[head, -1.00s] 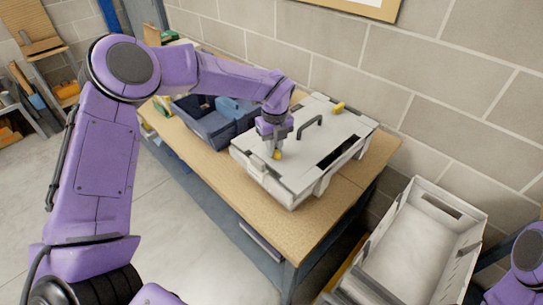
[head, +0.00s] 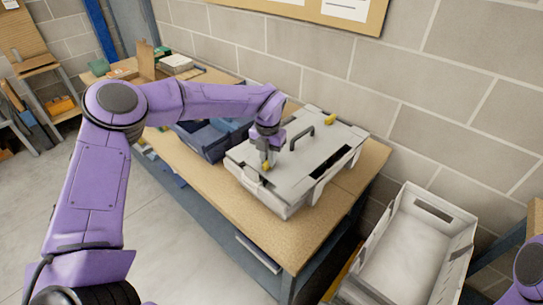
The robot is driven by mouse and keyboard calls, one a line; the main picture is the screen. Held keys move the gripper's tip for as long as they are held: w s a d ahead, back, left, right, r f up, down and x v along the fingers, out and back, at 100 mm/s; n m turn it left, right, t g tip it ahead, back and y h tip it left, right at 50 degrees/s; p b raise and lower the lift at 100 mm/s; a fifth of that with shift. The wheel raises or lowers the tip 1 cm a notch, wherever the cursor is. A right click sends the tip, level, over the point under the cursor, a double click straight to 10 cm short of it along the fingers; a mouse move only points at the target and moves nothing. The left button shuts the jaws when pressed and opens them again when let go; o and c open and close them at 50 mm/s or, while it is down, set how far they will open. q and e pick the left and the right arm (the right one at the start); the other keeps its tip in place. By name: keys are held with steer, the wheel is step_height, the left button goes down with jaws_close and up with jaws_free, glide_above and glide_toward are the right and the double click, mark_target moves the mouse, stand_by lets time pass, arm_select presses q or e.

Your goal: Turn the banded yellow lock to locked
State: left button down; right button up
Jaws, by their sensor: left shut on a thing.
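A pale grey-white case (head: 290,165) with a flat lid lies on the wooden workbench, with a dark carrying handle (head: 302,137) on top. A small yellow lock (head: 265,167) sits near the lid's left front edge. My left gripper (head: 266,160) points down over it and is shut on it, hiding much of it. A second yellow lock (head: 331,120) is at the lid's far edge, clear of the gripper. Bands on either lock are too small to make out. My right gripper is not in view; only part of the right arm shows at the lower right.
A dark blue bin (head: 208,142) stands on the workbench (head: 262,230) just left of the case. An empty white crate (head: 418,240) stands at the right, lower than the bench top. A block wall (head: 400,75) rises behind. Bare floor lies at the front left.

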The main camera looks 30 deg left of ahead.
arm_select(q)
steer(key=shift+m+p, duration=0.5)
steer(key=shift+m, duration=1.4)
steer(key=c, duration=1.1)
jaws_free()
step_height(320, 180, up, 11)
steer(key=b, duration=0.2)
steer(key=shift+f+b, duration=0.2)
steer(key=shift+b, duration=0.15)
